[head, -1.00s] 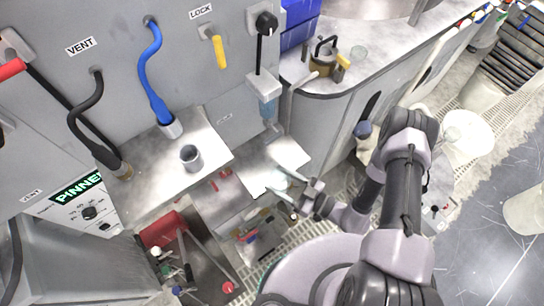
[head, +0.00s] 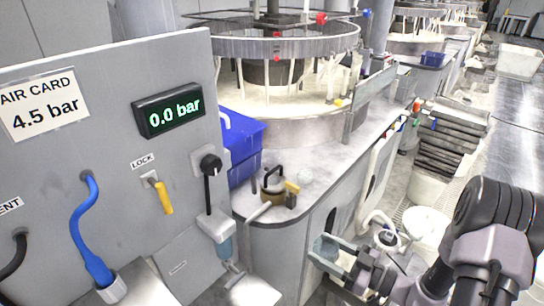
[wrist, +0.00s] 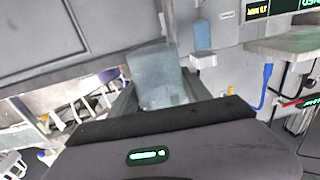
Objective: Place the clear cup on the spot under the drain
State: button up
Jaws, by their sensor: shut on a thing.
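My gripper (head: 330,250) is shut on the clear cup (head: 325,245), a pale teal see-through cup, at the right of the counter's front corner in the head view. In the wrist view the cup (wrist: 160,75) stands up between the fingers, its lower part hidden by my gripper body. A filter unit with a bluish clear bowl (head: 224,250), perhaps the drain, hangs on the grey panel left of my gripper. The bowl also shows in the wrist view (wrist: 203,37), right of the cup. A bright flat plate (head: 254,291) lies below it, apart from the cup. No marked spot is clear.
A blue hose (head: 85,235) and yellow lock lever (head: 163,198) are on the panel (head: 100,120).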

jog(key=shift+w+a+r+m+t+h, duration=0.1)
jog(key=shift+w+r+m+t+h, duration=0.1)
jog(key=shift+r+m+t+h, duration=0.45)
jog(key=shift+w+a+m+t+h, duration=0.1)
jog(key=shift+m+t+h, duration=0.85)
jog(key=shift+t, duration=0.1)
jog(key=shift+s+f+m+t+h, duration=0.1)
jog(key=shift+f+m+t+h, duration=0.05)
jog(key=shift+m+t+h, duration=0.3)
jog(key=shift+s+f+m+t+h, duration=0.1)
jog(key=shift+m+t+h, duration=0.2)
jog(key=shift+h, duration=0.25)
jog(key=shift+d+f+m+t+h, duration=0.15)
jog(key=shift+d+m+t+h, duration=0.1)
jog(key=shift+d+m+h, duration=0.25)
jog(key=shift+a, duration=0.1)
jog(key=shift+n, duration=0.25)
